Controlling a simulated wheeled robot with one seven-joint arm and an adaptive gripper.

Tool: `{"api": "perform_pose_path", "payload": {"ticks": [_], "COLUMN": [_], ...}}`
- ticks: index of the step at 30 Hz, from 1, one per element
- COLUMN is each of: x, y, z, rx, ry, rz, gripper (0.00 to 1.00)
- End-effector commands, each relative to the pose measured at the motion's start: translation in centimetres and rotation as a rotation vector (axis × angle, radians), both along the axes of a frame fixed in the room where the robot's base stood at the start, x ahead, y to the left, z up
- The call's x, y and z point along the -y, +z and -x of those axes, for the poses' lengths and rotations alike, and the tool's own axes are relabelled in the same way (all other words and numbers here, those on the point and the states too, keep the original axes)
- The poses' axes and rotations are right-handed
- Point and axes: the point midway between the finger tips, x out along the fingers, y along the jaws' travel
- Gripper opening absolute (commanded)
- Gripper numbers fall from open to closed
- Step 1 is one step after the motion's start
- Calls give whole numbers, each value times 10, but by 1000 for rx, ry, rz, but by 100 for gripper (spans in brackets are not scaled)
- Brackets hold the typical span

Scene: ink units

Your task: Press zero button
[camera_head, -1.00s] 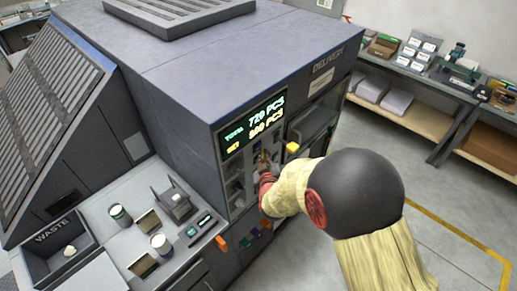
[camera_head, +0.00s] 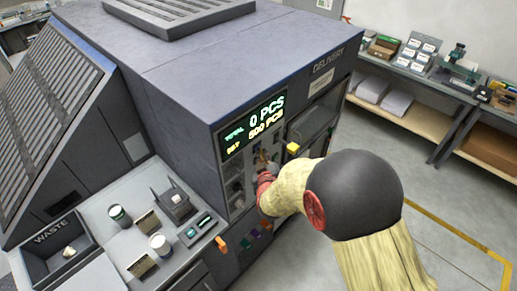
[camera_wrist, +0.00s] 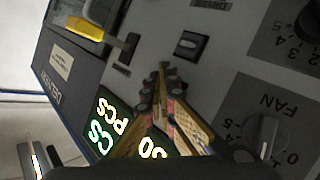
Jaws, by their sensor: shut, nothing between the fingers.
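The machine's display (camera_head: 252,124) reads TOTAL 0 PCS in green-white and 500 PCS in yellow on the line below. Part of it also shows in the wrist view (camera_wrist: 110,123). My gripper (camera_head: 262,158) is at the control panel under the display. In the wrist view my gripper (camera_wrist: 163,72) has its fingers together, with nothing between them. Its tips are over the grey panel, close to a small black-framed rectangular button (camera_wrist: 190,44). I cannot tell whether they touch the panel. No zero label is readable, and my arm hides part of the panel in the head view.
A FAN knob (camera_wrist: 264,132) and another dial (camera_wrist: 307,25) are on the panel. A yellow handle (camera_head: 292,148) sticks out beside it. A side counter holds jars, a small device (camera_head: 174,204) and a WASTE bin (camera_head: 53,238). The floor at right is clear.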

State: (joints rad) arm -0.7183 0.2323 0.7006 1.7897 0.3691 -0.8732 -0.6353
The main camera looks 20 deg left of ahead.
Motion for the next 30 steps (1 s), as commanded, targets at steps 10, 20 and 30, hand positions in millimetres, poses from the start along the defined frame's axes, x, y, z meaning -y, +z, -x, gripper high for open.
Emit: {"api": "perform_pose_path", "payload": {"ticks": [10, 20, 30], "x": [-3, 0, 14], "y": [1, 1, 0], "z": [-1, 0, 6], "rx": [1, 2, 0], "ry": [0, 0, 0], "rz": [0, -2, -1], "gripper": [0, 0, 0]}}
